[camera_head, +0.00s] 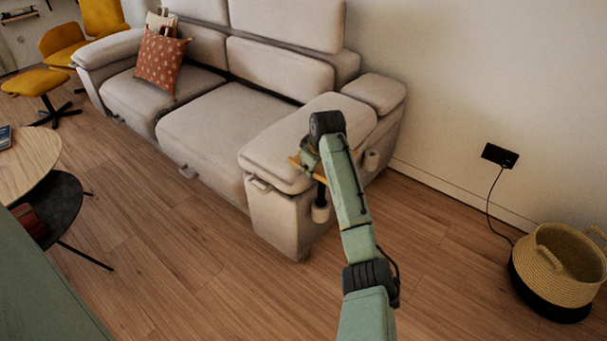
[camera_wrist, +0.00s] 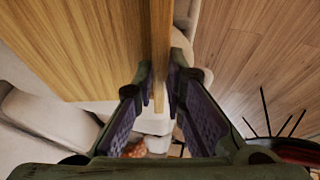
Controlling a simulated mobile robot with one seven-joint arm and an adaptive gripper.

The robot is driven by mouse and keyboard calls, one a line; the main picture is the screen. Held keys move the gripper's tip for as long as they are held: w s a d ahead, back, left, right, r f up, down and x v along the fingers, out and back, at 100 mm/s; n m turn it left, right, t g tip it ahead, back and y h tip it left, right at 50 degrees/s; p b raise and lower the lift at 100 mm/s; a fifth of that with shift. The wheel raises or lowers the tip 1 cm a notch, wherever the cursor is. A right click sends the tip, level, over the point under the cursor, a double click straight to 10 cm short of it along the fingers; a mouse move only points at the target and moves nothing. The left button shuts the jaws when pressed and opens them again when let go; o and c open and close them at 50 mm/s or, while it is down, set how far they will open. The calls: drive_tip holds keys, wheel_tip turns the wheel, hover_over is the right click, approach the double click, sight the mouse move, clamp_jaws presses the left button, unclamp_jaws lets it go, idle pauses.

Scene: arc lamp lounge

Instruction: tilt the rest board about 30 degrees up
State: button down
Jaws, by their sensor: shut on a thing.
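The rest board (camera_wrist: 85,45) is a pale wooden panel that fills the upper left of the wrist view. Its edge runs between the two fingers of my gripper (camera_wrist: 160,85), which is shut on it. In the head view, only a small piece of the board (camera_head: 296,162) shows beside my wrist, at the front corner of the sofa's right end. A dark post (camera_head: 321,193) stands below it. My arm hides the rest of the board and most of my gripper there, so I cannot tell its exact tilt.
The beige sofa (camera_head: 205,112) stands along the wall, with a patterned red cushion (camera_head: 162,60) on it. A round wooden table (camera_head: 25,155) is at the left. A woven basket (camera_head: 555,265) stands at the right, near a wall socket (camera_head: 500,155).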

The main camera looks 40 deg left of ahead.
drive_tip(key=shift+s+f+n+t+b, duration=0.15)
drive_tip(key=shift+f+t+b, duration=0.1)
drive_tip(key=shift+f+t, duration=0.3)
drive_tip(key=shift+s+f+n+t+b, duration=0.1)
drive_tip(key=shift+f+n+t+b, duration=0.1)
drive_tip(key=shift+f+t, duration=0.3)
drive_tip(key=shift+w+r, duration=0.1)
drive_tip(key=c, duration=1.6)
unclamp_jaws()
drive_tip(key=shift+r, duration=0.1)
drive_tip(key=v, duration=1.2)
